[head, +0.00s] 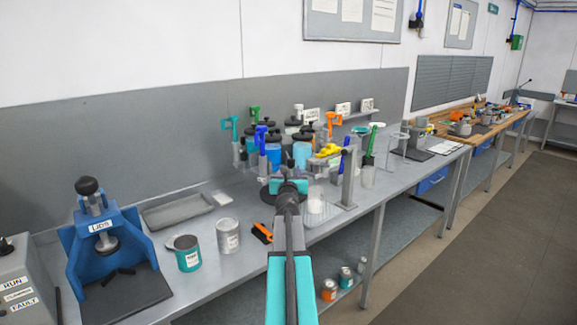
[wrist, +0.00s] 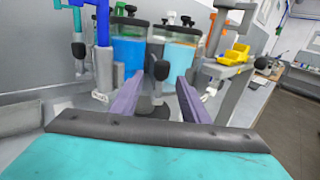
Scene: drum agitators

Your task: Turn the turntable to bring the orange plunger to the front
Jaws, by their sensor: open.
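The orange plunger (head: 333,122) stands at the right rear of a cluster of jars and plungers on the bench. Part of an orange-brown handle, likely the same plunger, shows in the wrist view (wrist: 218,32). A blue plunger (head: 262,140) is nearer on the left, with teal (head: 230,124) and green (head: 254,114) ones behind. The turntable under them is mostly hidden by my arm. My gripper (head: 288,180) is at the front of the cluster. In the wrist view its fingers (wrist: 157,92) are apart, with a black knob (wrist: 161,70) on a post showing between or just beyond them; contact is unclear.
A green-handled plunger (head: 372,145) stands farther right. Cans (head: 187,253), a grey tray (head: 178,210) and a blue press (head: 105,245) are to the left.

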